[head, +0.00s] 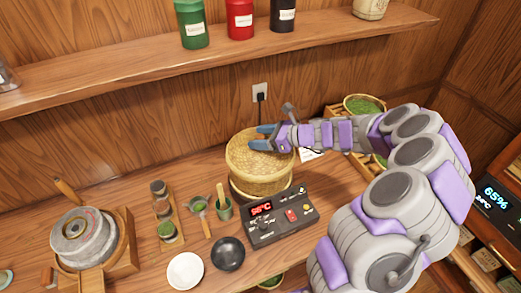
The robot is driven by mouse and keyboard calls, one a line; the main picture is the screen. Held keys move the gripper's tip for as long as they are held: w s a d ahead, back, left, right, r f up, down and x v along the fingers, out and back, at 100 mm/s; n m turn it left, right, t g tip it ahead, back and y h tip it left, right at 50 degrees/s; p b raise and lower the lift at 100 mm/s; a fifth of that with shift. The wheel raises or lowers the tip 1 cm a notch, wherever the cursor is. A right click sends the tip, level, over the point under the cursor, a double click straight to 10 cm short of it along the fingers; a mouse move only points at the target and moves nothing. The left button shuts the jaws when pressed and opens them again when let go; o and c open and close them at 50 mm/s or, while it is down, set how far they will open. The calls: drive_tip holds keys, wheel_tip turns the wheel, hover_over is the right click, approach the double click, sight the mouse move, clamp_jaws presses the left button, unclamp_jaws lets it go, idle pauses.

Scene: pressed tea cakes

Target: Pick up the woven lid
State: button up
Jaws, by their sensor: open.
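The woven lid (246,165) is a round, tan, basket-weave cover. It sits on top of the round woven steamer basket (262,188) on the wooden counter, against the back wall. My gripper (258,138) reaches in from the right, with its blue-grey fingertips over the far right part of the lid. The gripper is open. I cannot tell whether the fingers touch the lid. Part of the lid's far right side is hidden behind the gripper.
A control box with a red display (283,216) stands right in front of the basket. A white bowl (185,271), a black bowl (228,253) and a stone mill (84,238) stand on the counter. A shelf (130,82) with canisters runs above. A green-filled basket (364,104) is behind my arm.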

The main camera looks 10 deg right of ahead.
drive_tip(key=shift+c, duration=0.5)
clamp_jaws()
